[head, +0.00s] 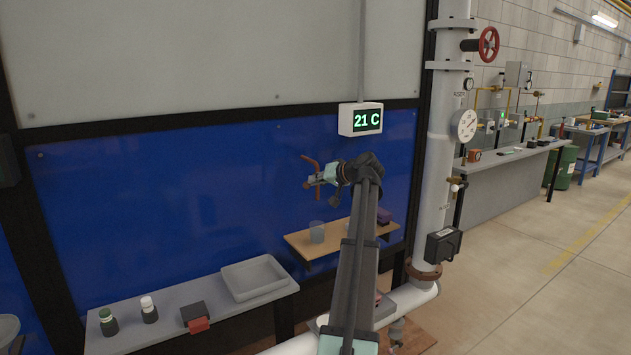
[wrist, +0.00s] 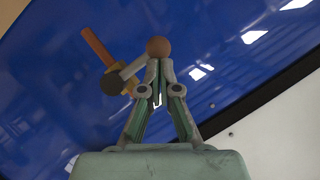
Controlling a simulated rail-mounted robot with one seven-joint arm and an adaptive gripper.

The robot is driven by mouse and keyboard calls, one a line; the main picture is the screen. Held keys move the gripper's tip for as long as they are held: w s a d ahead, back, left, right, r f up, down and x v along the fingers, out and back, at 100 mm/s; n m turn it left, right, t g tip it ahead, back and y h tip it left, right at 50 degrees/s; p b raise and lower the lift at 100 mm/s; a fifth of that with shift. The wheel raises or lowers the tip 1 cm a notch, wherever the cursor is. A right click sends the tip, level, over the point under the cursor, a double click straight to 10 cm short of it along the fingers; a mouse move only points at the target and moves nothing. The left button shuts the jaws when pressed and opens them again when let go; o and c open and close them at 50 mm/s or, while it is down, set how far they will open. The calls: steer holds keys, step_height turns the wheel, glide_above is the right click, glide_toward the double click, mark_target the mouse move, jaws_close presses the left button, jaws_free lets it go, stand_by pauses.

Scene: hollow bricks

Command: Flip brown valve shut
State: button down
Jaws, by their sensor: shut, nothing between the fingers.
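The brown valve shows in the head view as a thin orange-brown lever (head: 311,162) in front of the blue wall panel. In the wrist view its lever (wrist: 97,48) slants at the upper left, beside a dark round knob and a grey stem. A brown ball (wrist: 158,47) sits just beyond my fingertips; I cannot tell whether they touch it. My gripper (wrist: 157,66) is shut with its fingertips together and nothing between them. In the head view my gripper (head: 322,179) is at the valve and partly hides the valve body.
A display reading 21 C (head: 367,120) hangs just above my arm. A wooden shelf (head: 300,244) with a clear cup (head: 317,232) is below. A grey shelf (head: 235,312) holds a tray (head: 255,291) and small bottles. A white vertical pipe (head: 436,170) stands to the right.

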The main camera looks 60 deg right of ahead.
steer(key=d+r+v, duration=0.1)
steer(key=r+v, duration=0.1)
steer(key=v, duration=1.1)
steer(key=shift+w+r, duration=0.2)
steer(key=shift+w, duration=0.2)
steer(key=shift+d, duration=0.2)
